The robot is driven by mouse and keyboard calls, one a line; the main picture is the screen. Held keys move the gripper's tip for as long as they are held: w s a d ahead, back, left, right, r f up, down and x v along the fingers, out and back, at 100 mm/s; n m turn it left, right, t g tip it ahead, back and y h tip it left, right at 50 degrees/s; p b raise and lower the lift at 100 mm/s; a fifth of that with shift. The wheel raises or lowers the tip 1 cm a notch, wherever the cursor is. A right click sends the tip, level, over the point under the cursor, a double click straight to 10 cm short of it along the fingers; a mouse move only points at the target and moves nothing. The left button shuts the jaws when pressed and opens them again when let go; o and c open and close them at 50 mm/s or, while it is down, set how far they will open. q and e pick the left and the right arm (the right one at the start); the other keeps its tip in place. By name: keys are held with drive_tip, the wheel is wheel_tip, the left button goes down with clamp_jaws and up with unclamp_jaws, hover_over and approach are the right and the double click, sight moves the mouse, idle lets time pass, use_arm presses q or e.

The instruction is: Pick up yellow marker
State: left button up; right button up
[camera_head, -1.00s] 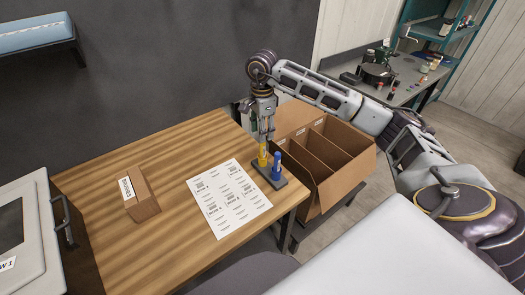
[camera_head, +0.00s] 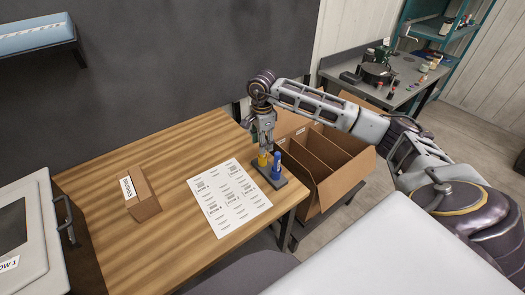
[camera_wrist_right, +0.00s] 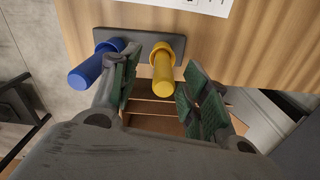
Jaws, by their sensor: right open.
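The yellow marker (camera_head: 262,158) stands upright in a dark holder (camera_head: 270,177) at the right end of the wooden table. A blue marker (camera_head: 277,166) stands beside it in the same holder. My right gripper (camera_head: 264,140) is above the yellow marker, pointing down. In the right wrist view the open gripper (camera_wrist_right: 155,92) has its green-padded fingers on either side of the yellow marker (camera_wrist_right: 163,74). The blue marker (camera_wrist_right: 92,70) is outside the left finger, very close to it. Whether a finger touches either marker cannot be told. My left gripper is not in view.
A printed sheet (camera_head: 228,198) lies left of the holder. A small labelled cardboard box (camera_head: 143,196) stands further left. A divided cardboard box (camera_head: 340,185) stands right of the table. The table's front middle is clear.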

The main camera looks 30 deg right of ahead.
drive_tip(key=f, duration=0.1)
drive_tip(key=f+p, duration=0.1)
drive_tip(key=f, duration=0.1)
drive_tip(key=shift+w+d+f, duration=0.2)
drive_tip(key=shift+f, duration=0.65)
drive_tip(key=shift+c, duration=0.3)
clamp_jaws()
drive_tip(key=shift+r, duration=0.1)
drive_tip(key=shift+r+b, duration=0.7)
drive_tip(key=shift+r, duration=4.25)
